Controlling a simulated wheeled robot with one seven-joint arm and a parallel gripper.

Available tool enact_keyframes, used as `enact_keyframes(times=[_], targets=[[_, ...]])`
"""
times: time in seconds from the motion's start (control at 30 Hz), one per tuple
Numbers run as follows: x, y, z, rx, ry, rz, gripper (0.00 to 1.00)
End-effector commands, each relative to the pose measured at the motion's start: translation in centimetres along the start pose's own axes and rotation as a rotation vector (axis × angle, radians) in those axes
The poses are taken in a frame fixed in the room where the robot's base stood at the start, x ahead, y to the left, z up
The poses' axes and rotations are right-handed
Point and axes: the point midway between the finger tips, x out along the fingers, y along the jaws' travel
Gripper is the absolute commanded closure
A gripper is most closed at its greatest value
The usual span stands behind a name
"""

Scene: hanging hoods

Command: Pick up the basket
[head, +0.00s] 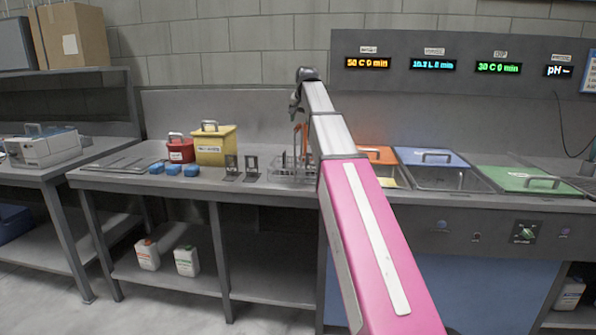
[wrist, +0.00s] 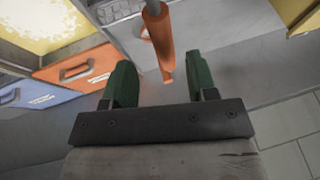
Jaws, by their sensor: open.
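The wire basket (head: 284,167) stands on the grey counter in the head view, partly hidden behind my arm. Its orange handle (head: 298,138) rises upright above it, close under my gripper (head: 295,104). In the wrist view the orange handle (wrist: 165,45) reaches into the space between the two green fingers of my gripper (wrist: 160,66). The fingers are apart, with gaps showing on both sides of the handle. I see no grip on it. The basket's wire body is not clear in the wrist view.
Left of the basket are black stands (head: 251,168), blue blocks (head: 173,168), a yellow container (head: 215,147) and a red container (head: 180,149). Right of my arm are tanks with orange (head: 377,153), blue (head: 430,158) and green (head: 527,179) lids. A display panel (head: 465,65) overhangs them.

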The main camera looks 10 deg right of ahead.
Motion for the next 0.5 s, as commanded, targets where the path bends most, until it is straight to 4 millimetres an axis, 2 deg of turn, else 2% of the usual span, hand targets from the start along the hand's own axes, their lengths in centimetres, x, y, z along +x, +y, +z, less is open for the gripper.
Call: enact_keyframes(times=[0.33, 0.5], targets=[[4.2, -0.5, 0.4, 0.001, -0.001, 0.001, 0.47], [5.0, -0.5, 0.4, 0.000, 0.000, 0.000, 0.47]])
